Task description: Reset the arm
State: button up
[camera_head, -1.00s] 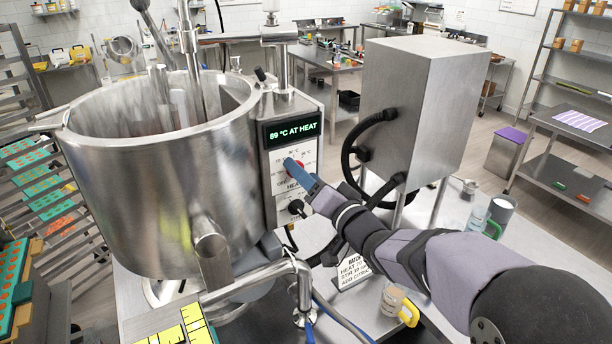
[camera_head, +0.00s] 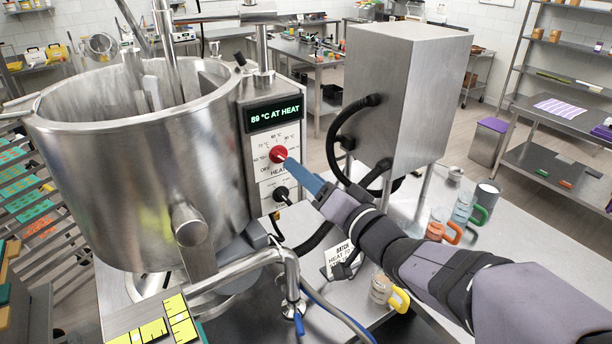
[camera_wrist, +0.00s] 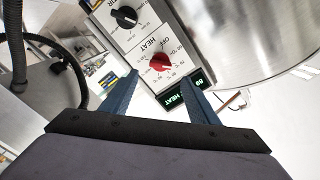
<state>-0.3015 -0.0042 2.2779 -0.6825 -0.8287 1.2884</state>
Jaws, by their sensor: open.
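My gripper (camera_head: 297,171) is in front of the control panel of the steel kettle (camera_head: 140,165). In the wrist view its two blue fingers (camera_wrist: 160,86) are spread apart with nothing between them. The red heat knob (camera_head: 277,154) also shows in the wrist view (camera_wrist: 158,63), just beyond the gap between the fingertips. A black knob (camera_head: 280,194) is below it on the panel; it also shows in the wrist view (camera_wrist: 125,17). The green display (camera_head: 273,114) above the knobs reads "89 °C AT HEAT".
A steel box (camera_head: 405,100) with black hoses stands right of the panel, close to my arm. A bent steel pipe (camera_head: 265,257) runs below the gripper. A yellow-handled jar (camera_head: 381,289), a batch card (camera_head: 338,257) and several cups are on the bench.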

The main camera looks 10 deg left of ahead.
dwell(0.3)
jog(key=s+d+f+n+g+h, duration=0.1)
jog(key=d+f+n+g+h, duration=0.1)
jog(key=d+f+h, duration=0.6)
jog(key=s+d+f+n+g+h, duration=0.25)
jog(key=d+f, duration=0.35)
jog(key=f, duration=0.6)
jog(key=s+d+f+m+g, duration=0.1)
jog(key=s+d+f+g, duration=0.1)
jog(key=s+d, duration=0.2)
jog(key=s+d+f+m+g+h, duration=0.1)
jog(key=s+d+f+m+g, duration=0.1)
jog(key=s, duration=0.7)
jog(key=s+d+f+m+g+h, duration=0.1)
jog(key=s+d+f+g, duration=0.3)
jog(key=s+d, duration=0.2)
jog(key=shift+s+d+f, duration=0.15)
jog(key=shift+s+f, duration=0.1)
jog(key=shift+s, duration=0.1)
jog(key=shift+m, duration=0.25)
